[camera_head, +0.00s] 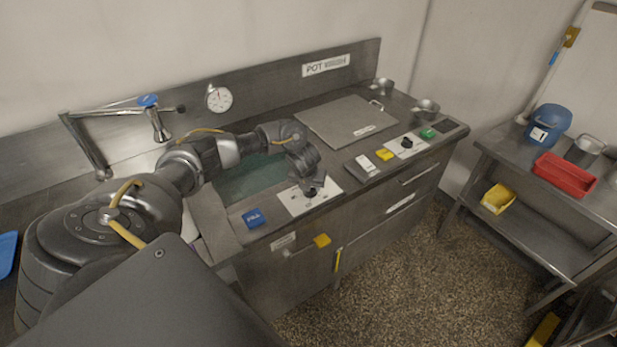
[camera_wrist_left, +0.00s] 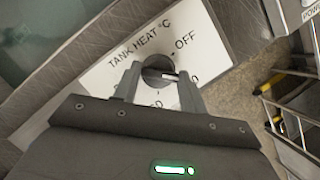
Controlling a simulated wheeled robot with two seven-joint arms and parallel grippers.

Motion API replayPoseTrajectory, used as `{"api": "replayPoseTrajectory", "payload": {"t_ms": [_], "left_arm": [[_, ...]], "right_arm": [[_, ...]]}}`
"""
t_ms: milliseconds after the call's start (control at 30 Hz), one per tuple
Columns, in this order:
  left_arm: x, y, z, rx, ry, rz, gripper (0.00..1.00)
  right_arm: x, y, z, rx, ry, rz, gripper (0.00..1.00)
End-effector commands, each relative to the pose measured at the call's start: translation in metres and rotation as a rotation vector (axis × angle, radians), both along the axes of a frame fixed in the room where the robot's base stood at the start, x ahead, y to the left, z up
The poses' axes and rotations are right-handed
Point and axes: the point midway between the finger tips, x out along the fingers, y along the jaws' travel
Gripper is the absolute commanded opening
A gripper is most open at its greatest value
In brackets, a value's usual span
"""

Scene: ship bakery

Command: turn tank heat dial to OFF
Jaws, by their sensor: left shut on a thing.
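The white tank heat panel (camera_head: 297,204) lies on the front rim of the counter beside the green water tank (camera_head: 247,180). In the left wrist view the panel (camera_wrist_left: 213,40) reads TANK HEAT °C, with OFF at the upper right. The other dial labels are partly hidden by the gripper. My right gripper is not in view.
A second panel with a dark knob (camera_head: 407,143) sits further right on the counter. A blue block (camera_head: 253,218), a yellow block (camera_head: 384,155) and a metal lid (camera_head: 347,121) are nearby.

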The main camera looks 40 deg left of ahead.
Motion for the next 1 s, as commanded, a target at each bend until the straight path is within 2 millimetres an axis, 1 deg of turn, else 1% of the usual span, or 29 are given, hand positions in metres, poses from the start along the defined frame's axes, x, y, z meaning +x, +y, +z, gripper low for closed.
{"api": "replayPoseTrajectory", "payload": {"t_ms": [33,100,400,600,1000], "left_arm": [[0.002,-0.001,0.007,-0.001,-0.004,0.047,0.19],[0.002,-0.002,0.007,-0.002,-0.004,0.113,0.19],[0.004,-0.003,0.005,-0.002,-0.004,0.398,0.19],[0.005,-0.004,0.003,-0.002,-0.005,0.588,0.19],[0.007,-0.004,0.002,-0.003,-0.005,0.918,0.19]], "right_arm": [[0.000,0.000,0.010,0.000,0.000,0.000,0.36],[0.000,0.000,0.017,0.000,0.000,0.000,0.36],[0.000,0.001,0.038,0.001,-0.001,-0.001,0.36],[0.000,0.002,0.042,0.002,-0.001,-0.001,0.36],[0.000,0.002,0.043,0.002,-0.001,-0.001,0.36]]}}
